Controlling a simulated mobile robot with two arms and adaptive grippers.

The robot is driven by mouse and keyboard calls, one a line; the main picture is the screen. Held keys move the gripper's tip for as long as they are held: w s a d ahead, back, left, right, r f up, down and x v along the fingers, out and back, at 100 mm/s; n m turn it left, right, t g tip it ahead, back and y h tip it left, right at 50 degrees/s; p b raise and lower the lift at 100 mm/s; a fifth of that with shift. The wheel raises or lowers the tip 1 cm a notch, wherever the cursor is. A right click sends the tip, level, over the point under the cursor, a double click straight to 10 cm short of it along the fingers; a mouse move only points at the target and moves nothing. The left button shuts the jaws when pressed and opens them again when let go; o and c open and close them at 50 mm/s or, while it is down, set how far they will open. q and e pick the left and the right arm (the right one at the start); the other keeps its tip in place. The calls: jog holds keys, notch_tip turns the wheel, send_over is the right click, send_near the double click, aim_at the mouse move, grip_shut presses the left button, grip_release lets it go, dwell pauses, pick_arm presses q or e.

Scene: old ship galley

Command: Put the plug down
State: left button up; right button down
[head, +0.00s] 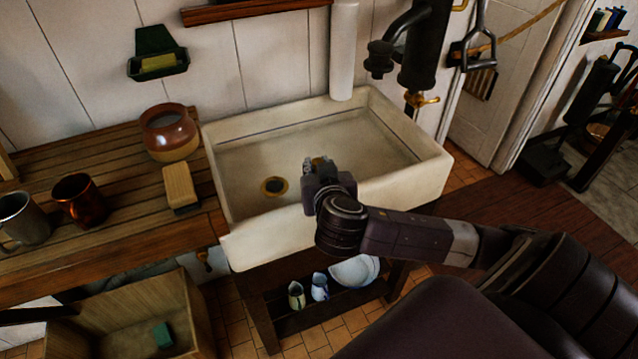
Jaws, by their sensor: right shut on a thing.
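My right gripper (321,168) is over the white ceramic sink (240,250), reaching in from the right past the front rim. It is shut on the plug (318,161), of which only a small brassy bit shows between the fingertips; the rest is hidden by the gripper. The brass drain (273,186) with a dark centre is in the sink floor, left of the gripper and apart from it. My left gripper is not in view.
A slatted wooden counter (120,235) left of the sink holds a brown pot (170,133), a wooden block-like brush (181,187), a copper mug (80,200) and a grey mug (22,218). A black pump (420,50) stands behind the sink's right corner. The sink basin is otherwise clear.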

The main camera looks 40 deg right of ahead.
jog(key=shift+f, duration=1.4)
notch_tip(320, 180, down, 4)
jog(key=shift+r+p, duration=0.1)
jog(key=shift+p, duration=0.2)
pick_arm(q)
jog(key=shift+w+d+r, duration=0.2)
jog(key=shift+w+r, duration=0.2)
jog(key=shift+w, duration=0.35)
pick_arm(e)
jog(key=shift+f, duration=0.25)
jog(key=c, duration=1.8)
grip_release()
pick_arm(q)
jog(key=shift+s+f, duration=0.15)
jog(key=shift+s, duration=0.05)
pick_arm(e)
jog(key=shift+o, duration=0.2)
